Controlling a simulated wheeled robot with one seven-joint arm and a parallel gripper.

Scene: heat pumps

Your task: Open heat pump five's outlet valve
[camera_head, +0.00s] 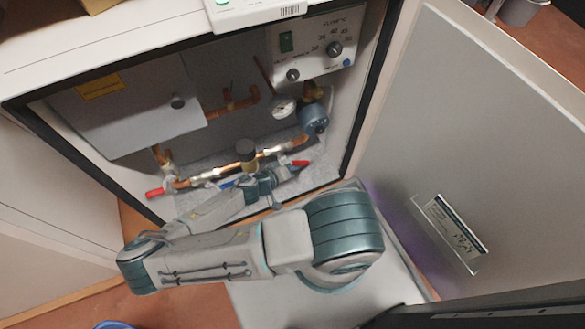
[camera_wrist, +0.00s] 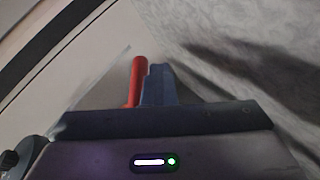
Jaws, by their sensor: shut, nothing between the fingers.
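An open cabinet holds copper pipework with two red valve handles, one at the right (camera_head: 300,163) and one at the lower left (camera_head: 155,193). No label shows which is the outlet valve. My gripper (camera_head: 292,172) is inside the cabinet's lower right, close to the right red handle. In the wrist view a red handle (camera_wrist: 138,78) stands upright just left of my shut, empty gripper (camera_wrist: 158,72). The two look side by side; I cannot tell whether they touch. My arm hides part of the lower pipes.
The open cabinet door (camera_head: 470,150) stands at the right. A grey box (camera_head: 130,110) fills the cabinet's upper left. A pressure gauge (camera_head: 283,106), a blue pump (camera_head: 314,118) and a control panel (camera_head: 315,50) are above the pipes. The cabinet's dark frame edges the opening.

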